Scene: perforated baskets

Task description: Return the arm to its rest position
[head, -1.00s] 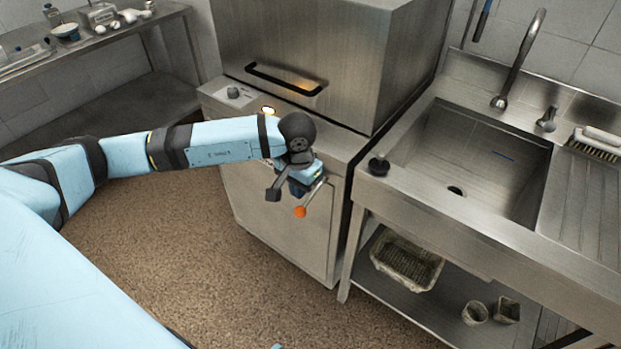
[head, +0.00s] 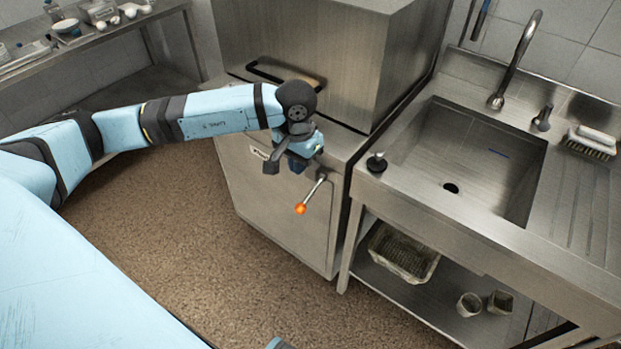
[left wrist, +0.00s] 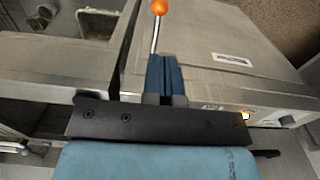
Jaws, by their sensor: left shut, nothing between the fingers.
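My left arm reaches in from the left in the head view, with light blue links and dark joints. Its gripper (head: 297,163) hangs in front of the upper front of a steel machine, fingers shut and empty. In the left wrist view the blue fingers (left wrist: 164,75) are together with nothing between them. A thin metal lever with an orange ball (head: 301,208) stands out from the machine front just below and right of the gripper. The orange ball also shows in the left wrist view (left wrist: 160,7), beyond the fingertips. My right gripper is out of view.
The steel machine (head: 290,210) has a closed hood (head: 310,40) with a dark bar handle (head: 275,75). A sink (head: 470,160) stands right, with a basket (head: 402,250) and two small containers on its lower shelf. A laden side table (head: 90,40) is back left. The floor in front is clear.

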